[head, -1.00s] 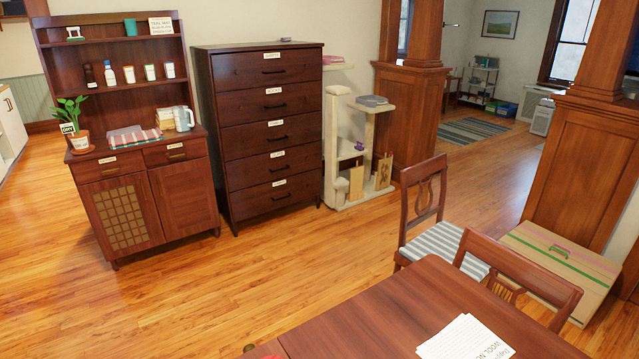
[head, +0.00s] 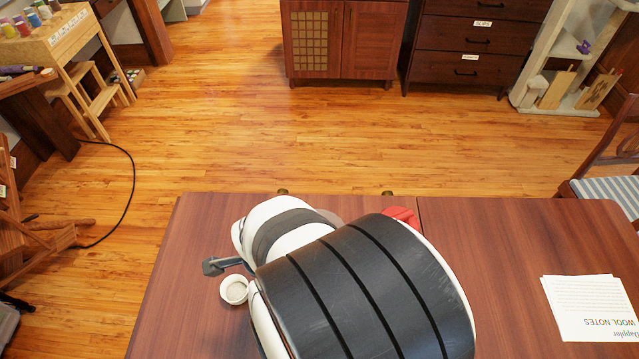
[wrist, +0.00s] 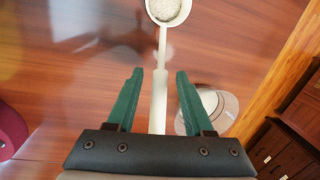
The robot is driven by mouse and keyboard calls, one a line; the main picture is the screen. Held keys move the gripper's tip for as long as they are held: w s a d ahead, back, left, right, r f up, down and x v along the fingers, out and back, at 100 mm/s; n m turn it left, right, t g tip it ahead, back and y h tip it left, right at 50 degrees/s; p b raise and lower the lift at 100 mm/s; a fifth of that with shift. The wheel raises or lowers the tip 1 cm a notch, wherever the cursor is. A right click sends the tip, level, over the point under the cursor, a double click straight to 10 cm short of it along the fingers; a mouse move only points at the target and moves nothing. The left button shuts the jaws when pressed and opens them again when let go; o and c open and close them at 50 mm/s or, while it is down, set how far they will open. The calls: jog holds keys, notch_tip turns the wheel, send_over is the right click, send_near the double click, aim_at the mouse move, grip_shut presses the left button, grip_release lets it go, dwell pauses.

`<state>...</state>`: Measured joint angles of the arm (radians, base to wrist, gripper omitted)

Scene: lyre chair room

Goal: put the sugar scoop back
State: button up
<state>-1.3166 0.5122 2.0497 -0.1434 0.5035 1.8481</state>
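The sugar scoop (wrist: 169,9) shows in the wrist view, with a pale round bowl of whitish grains at the top edge. Its long pale handle runs down between the two green fingers of my gripper (wrist: 159,70). The fingers are apart, with a gap on each side of the handle. In the head view a small white round cup (head: 234,290), which looks like the scoop's bowl, is at the left part of the table; my arm hides the handle. A round, pale, grey-centred thing (wrist: 222,106) is partly behind the right finger; I cannot tell what it is.
The brown table (head: 180,300) has printed wool notes (head: 590,308) at its right. A red thing (head: 402,216) is partly behind my arm. A striped-seat chair (head: 605,190) stands at the right. A cabinet (head: 345,40) and drawers (head: 465,45) stand across open floor.

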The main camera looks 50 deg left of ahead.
notch_tip(320, 180, up, 12)
jog(key=d, duration=0.2)
jog(key=w+d+r, duration=0.3)
jog(key=w+d, duration=0.5)
jog(key=d, duration=0.5)
jog(key=s+d+n, duration=0.1)
jog(key=s+d, duration=0.1)
jog(key=d, duration=0.7)
jog(key=s+d, duration=0.3)
jog(key=d, duration=0.6)
jog(key=shift+d+n+g, duration=0.3)
jog(key=shift+d+n, duration=0.05)
jog(key=shift+n, duration=0.05)
